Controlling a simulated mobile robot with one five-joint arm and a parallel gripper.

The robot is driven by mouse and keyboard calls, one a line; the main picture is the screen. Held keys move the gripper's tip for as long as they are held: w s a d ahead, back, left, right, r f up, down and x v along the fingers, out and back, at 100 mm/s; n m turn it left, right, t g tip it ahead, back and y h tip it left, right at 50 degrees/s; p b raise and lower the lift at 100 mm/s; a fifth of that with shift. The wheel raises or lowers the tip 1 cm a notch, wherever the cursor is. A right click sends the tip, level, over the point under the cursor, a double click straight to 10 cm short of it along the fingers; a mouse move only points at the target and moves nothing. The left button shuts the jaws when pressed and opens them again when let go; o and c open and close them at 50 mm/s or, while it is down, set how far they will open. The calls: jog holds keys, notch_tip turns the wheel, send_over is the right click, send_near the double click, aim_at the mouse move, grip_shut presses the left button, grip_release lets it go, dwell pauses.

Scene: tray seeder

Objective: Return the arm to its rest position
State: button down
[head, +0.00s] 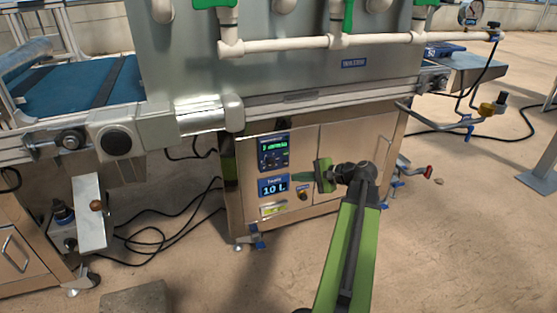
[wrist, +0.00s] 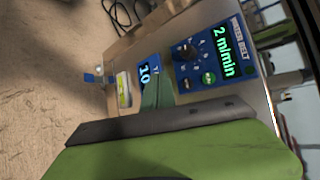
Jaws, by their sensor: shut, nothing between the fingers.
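My arm (head: 347,255) reaches up from the bottom of the head view, green and dark grey. My gripper (head: 300,177) points left at the control panels on the front of the seeder's cabinet (head: 345,150). Its green fingers look closed together with nothing between them. In the wrist view the gripper fingers (wrist: 150,93) reach toward the blue panel showing 10 (wrist: 146,72). The fingertips lie close to that panel; I cannot tell whether they touch it. A second blue panel (wrist: 214,58) reads 2 m/min and has a dark knob and a lit green button.
The tray seeder fills the middle, with a blue conveyor belt (head: 75,85) at left and white pipes (head: 300,42) above. A grey box (head: 92,215) hangs at lower left. Black cables (head: 150,235) lie on the floor. The floor at right (head: 470,230) is mostly clear.

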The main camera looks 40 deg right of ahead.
jog(key=w+a+f+n+g+y+p, duration=0.1)
jog(key=w+a+n+g+p, duration=0.25)
jog(key=a, duration=0.85)
jog(key=w+a+f+n+g+p, duration=0.25)
jog(key=w+a+n+g, duration=0.2)
jog(key=a, duration=0.65)
jog(key=s+a+r+n+g+h+p, duration=0.1)
jog(key=a+n+g+h+p, duration=0.3)
jog(key=a, duration=0.7)
jog(key=s+a+r+n+h+p, duration=0.1)
jog(key=s+a+n+p, duration=0.15)
jog(key=a+n, duration=0.65)
notch_tip(320, 180, up, 38)
jog(key=w+a+m+p, duration=0.1)
jog(key=a+m+p, duration=0.1)
jog(key=p, duration=3.5)
jog(key=shift+f+m+p, duration=0.15)
jog(key=shift+m+p, duration=0.15)
jog(key=shift+m, duration=0.1)
jog(key=shift+a, duration=0.1)
